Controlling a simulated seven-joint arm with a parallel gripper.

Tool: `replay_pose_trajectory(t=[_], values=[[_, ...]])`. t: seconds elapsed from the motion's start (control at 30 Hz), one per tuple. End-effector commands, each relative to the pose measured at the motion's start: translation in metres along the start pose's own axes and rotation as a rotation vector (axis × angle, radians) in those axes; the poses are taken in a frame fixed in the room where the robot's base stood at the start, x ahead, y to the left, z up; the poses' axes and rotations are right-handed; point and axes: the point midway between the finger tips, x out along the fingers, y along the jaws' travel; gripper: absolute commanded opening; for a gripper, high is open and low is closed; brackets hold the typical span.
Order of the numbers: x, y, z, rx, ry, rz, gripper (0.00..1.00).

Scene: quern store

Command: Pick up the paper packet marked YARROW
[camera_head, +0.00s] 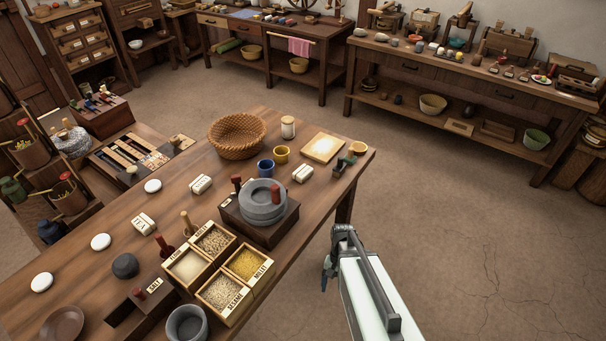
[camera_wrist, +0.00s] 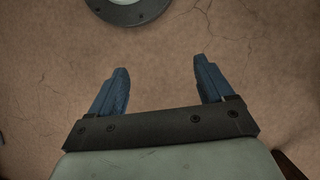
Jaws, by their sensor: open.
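Three small white paper packets with dark lettering lie apart on the wooden table in the head view: a left packet (camera_head: 144,224), a middle packet (camera_head: 201,185) and a right packet (camera_head: 303,174). Their lettering is too small to read surely, so I cannot tell which is marked YARROW. My gripper (camera_head: 327,277) is off the table's right side, over bare floor and away from all three packets. In the wrist view my gripper (camera_wrist: 160,80) shows two blue fingers wide apart with only floor between them.
Floor right of the table is clear.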

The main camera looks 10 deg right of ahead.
Motion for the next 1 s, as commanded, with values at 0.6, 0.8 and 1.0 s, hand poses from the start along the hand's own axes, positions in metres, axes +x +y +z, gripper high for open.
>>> replay_pose_trajectory(t=[0.6,0.8,1.0], values=[[-0.184,0.014,-0.071,0.313,0.084,-0.136,0.81],[-0.237,0.025,-0.082,0.393,0.109,-0.158,0.81],[-0.292,0.038,-0.09,0.474,0.143,-0.162,0.81]])
